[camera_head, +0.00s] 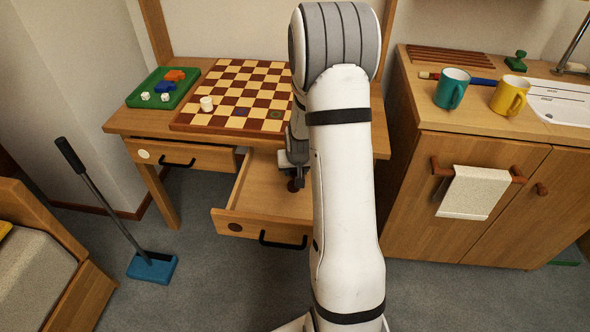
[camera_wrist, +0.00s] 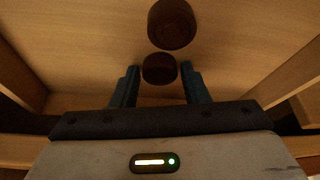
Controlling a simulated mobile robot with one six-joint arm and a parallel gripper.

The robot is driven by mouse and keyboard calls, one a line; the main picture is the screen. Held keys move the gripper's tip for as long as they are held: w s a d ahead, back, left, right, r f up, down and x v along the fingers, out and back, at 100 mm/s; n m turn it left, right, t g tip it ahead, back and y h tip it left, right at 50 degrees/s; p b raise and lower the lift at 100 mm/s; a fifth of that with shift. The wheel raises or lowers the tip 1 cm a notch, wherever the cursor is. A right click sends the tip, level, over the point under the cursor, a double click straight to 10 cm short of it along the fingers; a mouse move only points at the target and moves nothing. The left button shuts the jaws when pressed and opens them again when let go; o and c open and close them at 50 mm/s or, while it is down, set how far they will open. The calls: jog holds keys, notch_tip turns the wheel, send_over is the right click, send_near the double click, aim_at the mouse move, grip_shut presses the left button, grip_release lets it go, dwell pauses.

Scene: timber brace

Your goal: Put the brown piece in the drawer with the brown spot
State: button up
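The drawer with the brown spot (camera_head: 235,227) is pulled open under the table. My gripper (camera_head: 295,178) is down inside it, partly hidden by my arm. In the wrist view my gripper (camera_wrist: 159,75) has its two blue fingers apart, with a dark brown round piece (camera_wrist: 159,69) between the tips. Narrow gaps seem to show on both sides of it. A second dark brown round piece (camera_wrist: 171,24) shows just beyond, over the drawer's wooden floor. In the head view something dark brown (camera_head: 293,185) shows below my gripper.
The drawer with the white spot (camera_head: 145,154) is shut. A checkered board (camera_head: 240,90) with a white piece (camera_head: 207,103) and a green tray (camera_head: 163,88) are on the table. A cabinet (camera_head: 470,190) stands right; a blue-headed broom-like tool (camera_head: 152,267) stands left.

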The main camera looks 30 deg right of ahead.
jog(key=shift+o, duration=1.2)
jog(key=shift+r, duration=0.15)
jog(key=shift+r+p, duration=0.3)
jog(key=p+v, duration=0.3)
jog(key=v, duration=0.8)
jog(key=s+a+r+n+g, duration=0.1)
jog(key=s+a+r, duration=0.2)
jog(key=s+a, duration=0.2)
jog(key=s+a+r+n+g+y, duration=0.1)
jog(key=s+a+r, duration=0.3)
jog(key=s, duration=0.5)
jog(key=s+a+r+n, duration=0.1)
jog(key=s+a+r, duration=0.3)
jog(key=s+a, duration=0.2)
jog(key=shift+s+r+n+g, duration=0.25)
jog(key=shift+s+n+g, duration=0.15)
jog(key=shift+s, duration=0.75)
